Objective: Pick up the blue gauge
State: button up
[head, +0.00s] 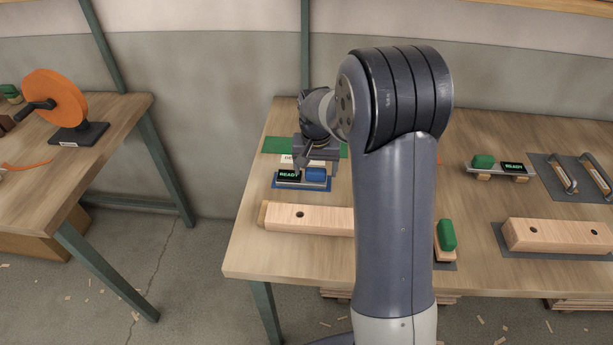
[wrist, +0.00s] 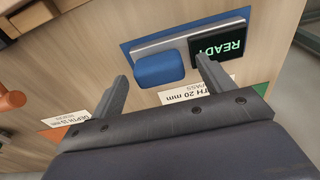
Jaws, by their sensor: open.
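The blue gauge has a blue block (head: 316,174), a pale metal bar and a black display reading READY (head: 289,174). It lies on a blue mat (head: 280,187) at the left part of the bench. Its blue block also shows in the wrist view (wrist: 158,69). My gripper (head: 308,160) is open and empty, just behind and above the gauge in the head view. In the wrist view my two fingers (wrist: 162,72) stand apart, with the blue block ahead between their tips. My upper arm hides the middle of the bench.
A drilled wooden beam (head: 320,218) lies in front of the blue gauge. A green gauge (head: 484,161) sits on supports at the right, near a mat with handles (head: 566,170). Another beam (head: 555,235) lies front right. A separate left table bears an orange wheel (head: 60,97).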

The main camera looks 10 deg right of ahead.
jog(key=shift+f, duration=0.65)
jog(key=shift+c, duration=0.6)
jog(key=shift+w, duration=0.1)
jog(key=c, duration=1.3)
jog(key=shift+r, duration=0.1)
notch_tip(320, 180, up, 10)
